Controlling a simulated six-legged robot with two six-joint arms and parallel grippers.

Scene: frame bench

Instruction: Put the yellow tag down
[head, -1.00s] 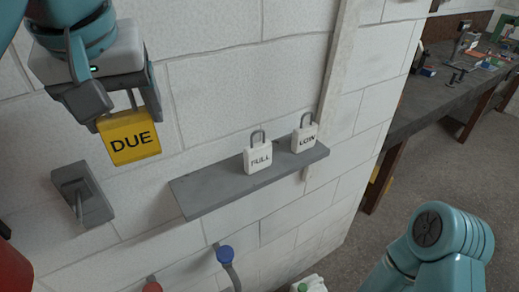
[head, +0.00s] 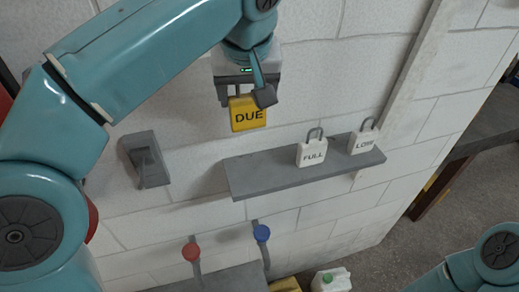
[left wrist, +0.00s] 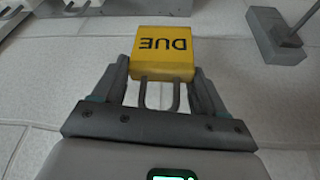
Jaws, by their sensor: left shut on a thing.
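The yellow tag (head: 248,114) is marked DUE and has a metal loop on top. My left gripper (head: 246,96) is shut on it and holds it upright in the air, above and in front of the left part of the grey shelf (head: 250,178). In the left wrist view the yellow tag (left wrist: 164,52) sits between the fingers of my left gripper (left wrist: 158,78), with its loop toward the palm. My right gripper is not in view; only part of my right arm shows at the lower right.
White padlock-shaped tags marked FULL (head: 312,153) and LOW (head: 363,141) stand on the shelf's middle and right. The shelf's left part is bare. A grey wall bracket (head: 146,160) is to the left. Red (head: 191,252) and blue (head: 262,233) knobs are below.

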